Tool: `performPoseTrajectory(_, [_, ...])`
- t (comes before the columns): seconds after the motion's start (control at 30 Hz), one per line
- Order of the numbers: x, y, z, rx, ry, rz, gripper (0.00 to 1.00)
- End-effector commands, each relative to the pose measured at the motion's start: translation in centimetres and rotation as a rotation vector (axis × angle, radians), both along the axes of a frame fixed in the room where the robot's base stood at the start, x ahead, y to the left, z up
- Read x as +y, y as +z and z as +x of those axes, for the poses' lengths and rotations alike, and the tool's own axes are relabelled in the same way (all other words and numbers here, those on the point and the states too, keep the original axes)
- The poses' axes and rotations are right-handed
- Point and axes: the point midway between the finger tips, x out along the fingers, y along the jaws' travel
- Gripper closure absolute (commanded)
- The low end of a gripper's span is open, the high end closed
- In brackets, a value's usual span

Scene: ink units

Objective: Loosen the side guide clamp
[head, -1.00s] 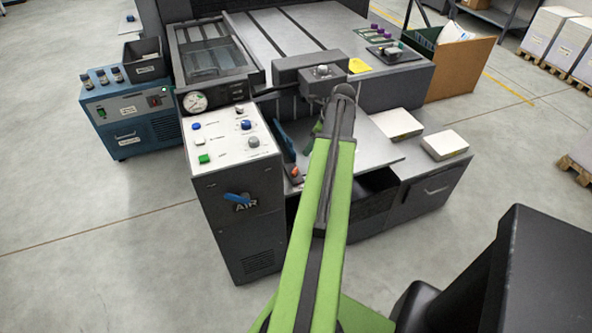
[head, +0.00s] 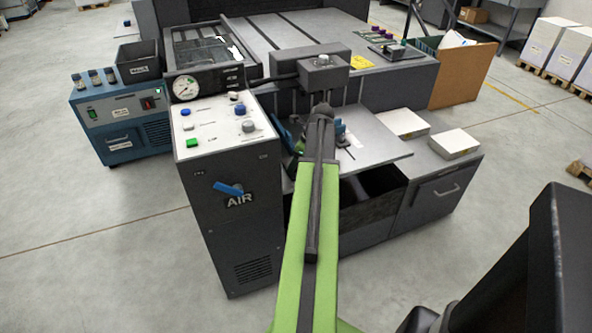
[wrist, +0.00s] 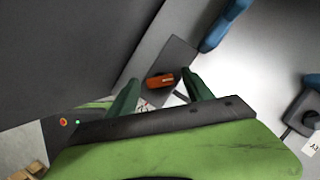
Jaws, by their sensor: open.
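In the wrist view, a small orange piece (wrist: 160,80), which looks like the side guide clamp's lever, sits on a dark grey strip (wrist: 180,58). My gripper (wrist: 160,75) is open, with its green fingers apart and the orange piece showing between them. The fingers look empty; I cannot tell how far above the piece they are. In the head view, my arm reaches over the grey feed table (head: 375,142) of the press and hides the orange piece and most of my gripper.
A blue part (wrist: 225,25) lies near the right finger, and a black knob (wrist: 304,112) stands farther right. In the head view, the control cabinet (head: 235,190) with its blue AIR lever (head: 228,188) stands left of my arm. White paper stacks (head: 454,142) sit at right.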

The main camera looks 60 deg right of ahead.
Motion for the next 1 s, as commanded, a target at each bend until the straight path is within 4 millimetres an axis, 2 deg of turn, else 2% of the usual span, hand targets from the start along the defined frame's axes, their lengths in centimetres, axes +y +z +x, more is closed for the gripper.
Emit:
performPoseTrajectory(0.17, [-0.01,0.13,0.0,0.0,0.0,0.0,0.41])
performPoseTrajectory(0.2, [-0.01,0.13,-0.01,0.0,0.0,0.0,0.43])
performPoseTrajectory(0.63, [-0.03,0.12,-0.08,0.0,-0.001,0.0,0.99])
performPoseTrajectory(1.0, [-0.17,0.11,-0.08,0.0,0.055,0.001,1.0])
